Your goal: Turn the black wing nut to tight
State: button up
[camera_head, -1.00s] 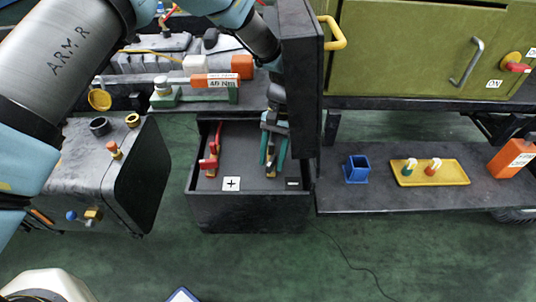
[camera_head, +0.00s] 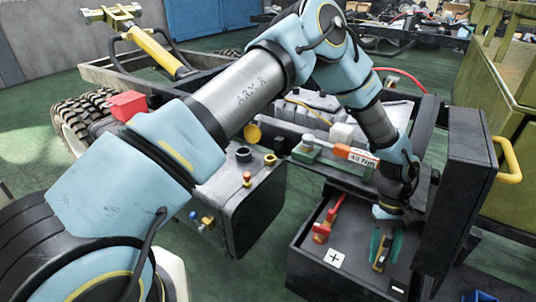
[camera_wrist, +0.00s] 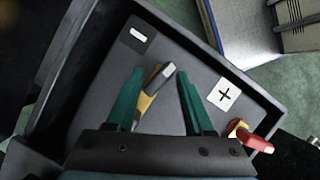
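In the wrist view, a dark piece with a pale grey end and a yellow, brass-like part (camera_wrist: 152,88) lies in the box beside the minus label (camera_wrist: 138,35). It seems to be the black wing nut, but its wing shape is not clear. My gripper (camera_wrist: 160,75) has its two teal fingers apart, one on each side of this piece. Gaps show beside it, though depth is hard to judge. In the head view my gripper (camera_head: 385,244) points down into the open box (camera_head: 335,279), and its fingers partly hide the piece (camera_head: 381,258).
A red clamp-like part (camera_head: 326,222) sits in the box near the plus label (camera_head: 334,258). It also shows in the wrist view (camera_wrist: 250,136). The box's raised black lid (camera_head: 462,190) stands close right of my gripper. An orange-handled tool marked 40 Nm (camera_head: 355,155) lies behind.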

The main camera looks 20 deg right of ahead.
jog(key=n+h+p, duration=0.1)
jog(key=n, duration=0.1)
jog(key=n+h+p, duration=0.1)
jog(key=n, duration=0.2)
jog(key=shift+a+r+n, duration=0.15)
jog(key=shift+a+n, duration=0.05)
jog(key=shift+n, duration=0.1)
jog(key=w+b+v, duration=0.1)
jog(key=b+v, duration=0.1)
jog(key=v, duration=0.9)
jog(key=w+a+r+t, duration=0.1)
jog(key=w+a+r, duration=0.2)
jog(key=w+a, duration=0.6)
jog(key=w+a+r+m+t, duration=0.1)
jog(key=w+a+r, duration=0.3)
jog(key=w+a, duration=0.6)
jog(key=a+t, duration=0.1)
jog(key=a, duration=0.2)
jog(key=shift+m+h, duration=0.3)
jog(key=shift+w+d, duration=0.1)
